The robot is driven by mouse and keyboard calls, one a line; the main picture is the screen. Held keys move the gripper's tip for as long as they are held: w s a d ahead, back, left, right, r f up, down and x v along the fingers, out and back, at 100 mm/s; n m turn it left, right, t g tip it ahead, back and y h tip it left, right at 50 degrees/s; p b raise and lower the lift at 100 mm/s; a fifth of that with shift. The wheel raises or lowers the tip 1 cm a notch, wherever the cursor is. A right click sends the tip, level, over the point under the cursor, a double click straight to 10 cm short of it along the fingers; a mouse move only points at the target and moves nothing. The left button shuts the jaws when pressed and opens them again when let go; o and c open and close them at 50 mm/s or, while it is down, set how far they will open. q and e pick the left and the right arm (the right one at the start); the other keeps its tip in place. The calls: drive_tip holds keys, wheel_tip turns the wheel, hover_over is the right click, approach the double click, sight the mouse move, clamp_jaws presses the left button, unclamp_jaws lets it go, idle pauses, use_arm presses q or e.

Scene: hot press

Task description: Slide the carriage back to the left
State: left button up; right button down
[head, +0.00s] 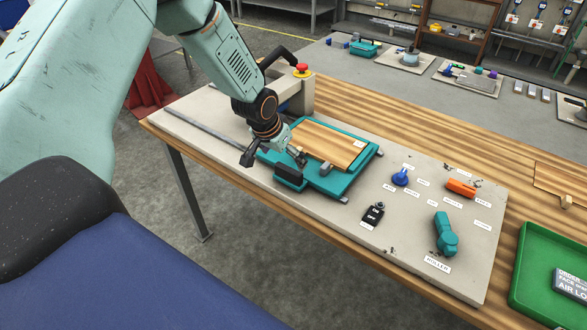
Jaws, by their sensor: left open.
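The carriage (330,182) is a teal plate with a wooden board (325,143) on it. It sits at the middle of the pale machine base (420,262). A dark block-like handle (290,178) stands at its front left edge. My left gripper (274,160) is open, with its fingers spread just above the carriage's left end, close behind the handle. I cannot tell whether a finger touches the handle or the carriage. My left arm hides part of the carriage's back left side. My right gripper is not in view.
A grey rail (205,128) runs left from the carriage over clear base. A post with a red button (302,69) stands behind. To the right are a blue knob (401,177), an ON/OFF switch (373,214), a teal lever (445,234), an orange switch (461,188) and a green tray (518,285).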

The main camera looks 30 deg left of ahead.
sight(288, 169)
use_arm(q)
drive_tip(key=f, duration=0.1)
drive_tip(key=f+b, duration=0.1)
drive_tip(key=w+f+b, duration=0.1)
drive_tip(key=shift+a+f, duration=0.3)
drive_tip(key=shift+a, duration=0.05)
drive_tip(key=shift+w+d+f+b, duration=0.2)
drive_tip(key=shift+w+f+b, duration=0.1)
drive_tip(key=shift+f+b, duration=0.35)
drive_tip(key=shift+w+d+f+b, duration=0.2)
drive_tip(key=shift+w+f+b, duration=0.1)
drive_tip(key=shift+f+b, duration=0.3)
drive_tip(key=shift+w+f, duration=0.1)
drive_tip(key=shift+f, duration=0.1)
drive_tip(key=shift+w+a+f, duration=0.1)
drive_tip(key=shift+a+f, duration=0.05)
drive_tip(key=shift+a, duration=0.1)
